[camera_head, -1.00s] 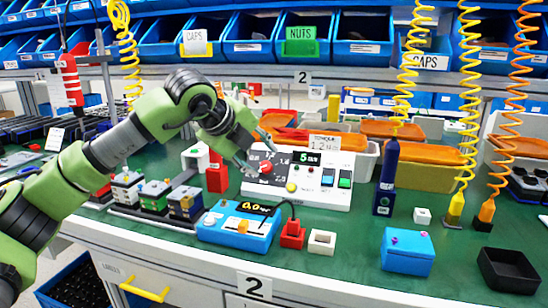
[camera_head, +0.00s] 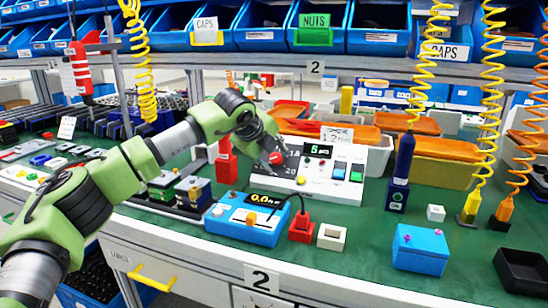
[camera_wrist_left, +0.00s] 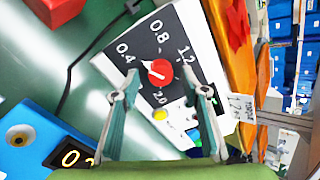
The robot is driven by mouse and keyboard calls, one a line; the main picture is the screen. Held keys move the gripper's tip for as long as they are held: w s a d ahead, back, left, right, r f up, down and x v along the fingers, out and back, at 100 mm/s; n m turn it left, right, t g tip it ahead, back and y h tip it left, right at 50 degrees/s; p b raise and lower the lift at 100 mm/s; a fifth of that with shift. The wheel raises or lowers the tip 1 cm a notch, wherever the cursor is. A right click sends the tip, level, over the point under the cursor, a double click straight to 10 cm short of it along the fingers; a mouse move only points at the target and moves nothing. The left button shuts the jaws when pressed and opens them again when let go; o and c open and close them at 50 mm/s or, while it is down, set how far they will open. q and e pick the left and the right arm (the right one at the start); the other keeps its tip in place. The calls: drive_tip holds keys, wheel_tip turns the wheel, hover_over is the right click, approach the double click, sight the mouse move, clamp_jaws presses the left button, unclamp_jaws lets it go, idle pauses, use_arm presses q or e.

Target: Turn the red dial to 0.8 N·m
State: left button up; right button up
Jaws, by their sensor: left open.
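The red dial (camera_wrist_left: 160,73) is on the dark face of a white control panel, ringed by printed numbers including 0.4, 0.8, 1.2 and 2.0. A pale mark shows on its left side; exactly which number it faces is hard to tell. The dial also shows in the head view (camera_head: 277,158), beside the end of my left arm. My left gripper (camera_wrist_left: 162,78) is open, with one finger on each side of the dial in the left wrist view. Whether the fingers touch it cannot be told. My right gripper is not in view.
The panel has a lit display (camera_head: 318,151), a yellow button (camera_head: 301,181) and blue and green switches. A blue meter (camera_head: 246,218) and red block (camera_head: 302,227) stand in front. A red bottle-shaped thing (camera_head: 225,160) stands left of the panel. Bins sit behind.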

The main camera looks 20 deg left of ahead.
use_arm(q)
drive_tip(key=shift+w+f, duration=0.25)
drive_tip(key=c, duration=1.1)
